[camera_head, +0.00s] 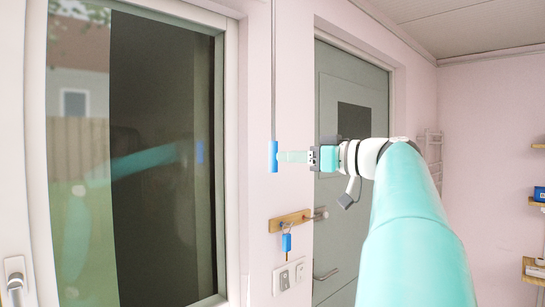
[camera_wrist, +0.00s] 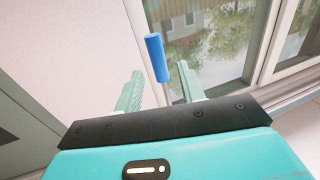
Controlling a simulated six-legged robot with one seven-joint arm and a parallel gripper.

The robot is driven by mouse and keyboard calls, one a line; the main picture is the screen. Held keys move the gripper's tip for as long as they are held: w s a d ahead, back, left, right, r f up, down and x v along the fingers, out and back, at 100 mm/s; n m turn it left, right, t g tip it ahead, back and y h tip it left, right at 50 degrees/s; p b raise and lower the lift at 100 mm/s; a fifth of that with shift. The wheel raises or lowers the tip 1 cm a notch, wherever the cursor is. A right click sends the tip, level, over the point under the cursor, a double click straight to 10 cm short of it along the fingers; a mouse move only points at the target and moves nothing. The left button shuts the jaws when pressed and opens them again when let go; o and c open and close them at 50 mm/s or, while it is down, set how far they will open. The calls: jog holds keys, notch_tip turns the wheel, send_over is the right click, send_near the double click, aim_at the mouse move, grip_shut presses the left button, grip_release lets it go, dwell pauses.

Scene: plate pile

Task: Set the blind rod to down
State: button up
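The blind rod (camera_head: 273,80) is a thin grey rod hanging upright beside the window, with a blue handle (camera_head: 273,157) at its lower end. My gripper (camera_head: 281,157) points left at the handle, with its pale green fingertips close to it. In the wrist view the blue handle (camera_wrist: 156,57) shows in line with the gap between the two fingers (camera_wrist: 160,73). The fingers are apart, with visible gaps on both sides of the rod. I cannot tell whether either finger touches it.
A large window (camera_head: 160,150) is left of the rod, and a grey-green door (camera_head: 355,110) stands to the right. Below are a wooden key rack (camera_head: 290,222), a hanging blue-tagged key (camera_head: 286,242) and wall switches (camera_head: 289,277). Shelves (camera_head: 535,270) are at the far right.

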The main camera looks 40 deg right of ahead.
aim_at(273, 156)
jog(key=x, duration=0.5)
jog(key=shift+w, duration=0.4)
grip_shut()
